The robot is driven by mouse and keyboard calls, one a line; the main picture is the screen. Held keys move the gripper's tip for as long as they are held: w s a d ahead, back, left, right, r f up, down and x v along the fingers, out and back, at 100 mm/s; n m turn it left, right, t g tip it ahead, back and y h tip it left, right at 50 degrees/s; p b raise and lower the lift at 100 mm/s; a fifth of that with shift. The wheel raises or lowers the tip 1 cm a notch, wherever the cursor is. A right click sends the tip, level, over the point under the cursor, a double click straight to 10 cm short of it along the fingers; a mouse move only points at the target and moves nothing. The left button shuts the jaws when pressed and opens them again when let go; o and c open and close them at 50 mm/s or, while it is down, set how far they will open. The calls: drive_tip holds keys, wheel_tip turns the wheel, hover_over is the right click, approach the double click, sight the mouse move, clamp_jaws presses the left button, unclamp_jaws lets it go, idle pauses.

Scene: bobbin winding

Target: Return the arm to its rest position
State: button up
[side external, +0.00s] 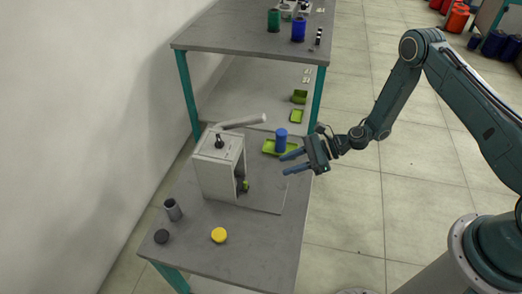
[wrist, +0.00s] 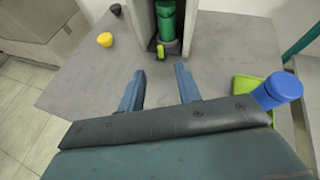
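My gripper (side external: 286,165) is open and empty above the right edge of the work table, its fingers pointing left toward the winder. In the wrist view my gripper (wrist: 156,88) shows two parted blue fingers with bare table between and beyond them. The pale box-shaped winder (side external: 216,168) stands on the table with a light bar on top. A green bobbin (wrist: 167,22) stands upright inside the winder, apart from my fingers. A blue bobbin (side external: 281,141) stands on a lime-green tray (side external: 268,147), just behind my gripper; it also shows at the right of the wrist view (wrist: 279,89).
A second table (side external: 245,38) behind carries green and blue bobbins. Floor right of the table is clear around my arm.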

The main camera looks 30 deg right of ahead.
drive_tip(key=s+d+r+n+g+h, duration=0.1)
drive_tip(key=s+d+r+n+h, duration=0.2)
drive_tip(key=r+n, duration=0.7)
drive_tip(key=s+d+r+n+g+h, duration=0.1)
drive_tip(key=s+r+n+h, duration=0.3)
drive_tip(key=r, duration=1.2)
drive_tip(key=s+d+r+n+t+h, duration=0.1)
drive_tip(key=s+d+r+n+h, duration=0.1)
drive_tip(key=s, duration=0.9)
drive_tip(key=s+d+r+n+t+h, duration=0.1)
drive_tip(key=s+d+r+n+h, duration=0.2)
drive_tip(key=s+d+r+n, duration=0.2)
drive_tip(key=s+d+r, duration=0.1)
drive_tip(key=s+r, duration=0.2)
drive_tip(key=s, duration=0.3)
drive_tip(key=shift+s+d+r+n, duration=0.3)
drive_tip(key=shift+s+r, duration=0.05)
